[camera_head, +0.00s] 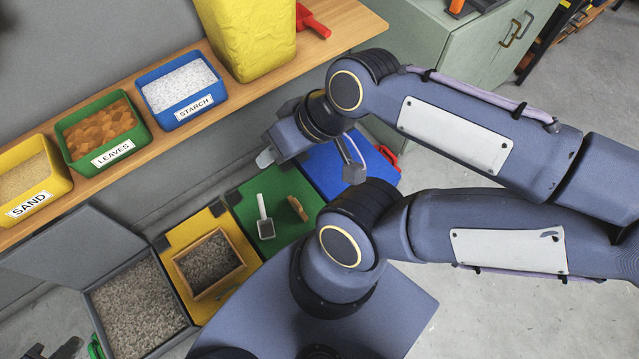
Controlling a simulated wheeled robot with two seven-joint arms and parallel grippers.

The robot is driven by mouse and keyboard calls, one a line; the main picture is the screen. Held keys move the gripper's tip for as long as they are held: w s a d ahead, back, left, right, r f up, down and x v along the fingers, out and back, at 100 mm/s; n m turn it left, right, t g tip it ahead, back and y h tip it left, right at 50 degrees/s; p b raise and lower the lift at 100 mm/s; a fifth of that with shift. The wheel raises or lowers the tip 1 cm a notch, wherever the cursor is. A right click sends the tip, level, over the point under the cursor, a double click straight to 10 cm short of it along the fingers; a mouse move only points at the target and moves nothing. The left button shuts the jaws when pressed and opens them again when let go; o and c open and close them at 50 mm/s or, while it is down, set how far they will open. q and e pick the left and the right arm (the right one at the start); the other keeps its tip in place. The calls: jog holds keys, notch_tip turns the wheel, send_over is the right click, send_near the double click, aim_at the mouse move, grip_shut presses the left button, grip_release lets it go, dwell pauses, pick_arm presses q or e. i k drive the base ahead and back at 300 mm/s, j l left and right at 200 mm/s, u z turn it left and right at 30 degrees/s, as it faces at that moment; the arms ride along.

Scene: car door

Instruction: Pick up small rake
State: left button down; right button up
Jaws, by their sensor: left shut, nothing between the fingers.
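A small hand tool (264,217) with a pale handle and a dark, squarish head lies on the green section (243,194). It may be the small rake, but it is too small to make out teeth. A brown, narrow item (297,208) lies to its right. My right gripper (309,165) is above and right of these, over the edge of the blue section, with its fingers wide apart and nothing between them. A dark part at the lower left edge appears to be my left gripper (58,349), mostly cut off, shut and away from the tools.
A wooden shelf (345,27) holds the sand (30,180), leaves (103,132) and starch (180,90) bins, a yellow sack (252,40) and a red tool (313,21). Gravel fills a grey bin (186,318). A wooden box (209,265) sits on the yellow section. A cabinet (480,45) stands top right.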

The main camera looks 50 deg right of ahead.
aim_at(297, 206)
jog(key=j+z, duration=0.1)
jog(key=z, duration=0.35)
jog(key=k+z, duration=0.1)
jog(key=z, duration=0.4)
jog(key=k+z, duration=0.1)
jog(key=z, duration=0.35)
jog(key=k+j+u, duration=0.2)
jog(key=u, duration=0.3)
jog(key=k+j+u, duration=0.2)
jog(key=u, duration=0.3)
jog(key=j, duration=0.1)
